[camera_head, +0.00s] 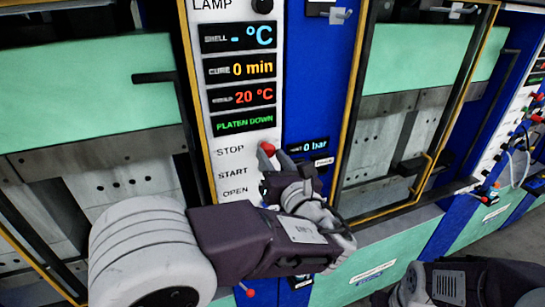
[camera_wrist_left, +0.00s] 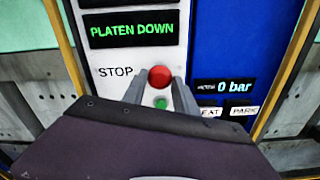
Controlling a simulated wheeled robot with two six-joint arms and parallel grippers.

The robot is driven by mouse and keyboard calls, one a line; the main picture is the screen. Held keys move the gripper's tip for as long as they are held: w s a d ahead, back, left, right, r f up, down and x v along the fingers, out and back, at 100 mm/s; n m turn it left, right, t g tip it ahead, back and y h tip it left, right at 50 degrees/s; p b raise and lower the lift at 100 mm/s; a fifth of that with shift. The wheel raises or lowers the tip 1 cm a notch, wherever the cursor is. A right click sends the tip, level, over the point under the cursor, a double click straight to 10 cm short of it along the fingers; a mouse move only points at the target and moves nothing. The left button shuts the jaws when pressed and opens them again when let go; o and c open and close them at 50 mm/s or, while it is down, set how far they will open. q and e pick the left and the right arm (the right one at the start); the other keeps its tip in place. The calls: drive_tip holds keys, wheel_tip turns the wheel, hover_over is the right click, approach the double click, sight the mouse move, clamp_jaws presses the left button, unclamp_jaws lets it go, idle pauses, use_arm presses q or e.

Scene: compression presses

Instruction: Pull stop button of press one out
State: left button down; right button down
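The red STOP button (camera_head: 268,147) sits on the white panel of the press, right of the word STOP. It also shows in the left wrist view (camera_wrist_left: 160,77), above a green button (camera_wrist_left: 160,102). My left gripper (camera_head: 274,157) is at the button. In the left wrist view its two fingers (camera_wrist_left: 158,90) stand apart, one on each side of the red button, with narrow gaps beside it. Whether either finger touches the button I cannot tell. The START and OPEN buttons are mostly hidden behind my gripper in the head view. My right arm shows at the lower right, its fingers not visible.
The display panel (camera_head: 239,66) above reads PLATEN DOWN (camera_head: 244,123). A blue panel with a 0 bar display (camera_head: 309,147) lies just right of my gripper. Yellow-edged door frames (camera_head: 350,110) flank the panel. Another press stands at the far right.

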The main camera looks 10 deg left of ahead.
use_arm(q)
drive_tip(key=c, duration=0.9)
unclamp_jaws()
drive_tip(key=shift+w+a, duration=0.1)
drive_tip(key=shift+w, duration=0.05)
drive_tip(key=shift+c, duration=0.2)
drive_tip(key=shift+s+d, duration=0.4)
drive_tip(key=shift+s, duration=0.05)
drive_tip(key=b+v, duration=0.3)
drive_tip(key=v, duration=0.5)
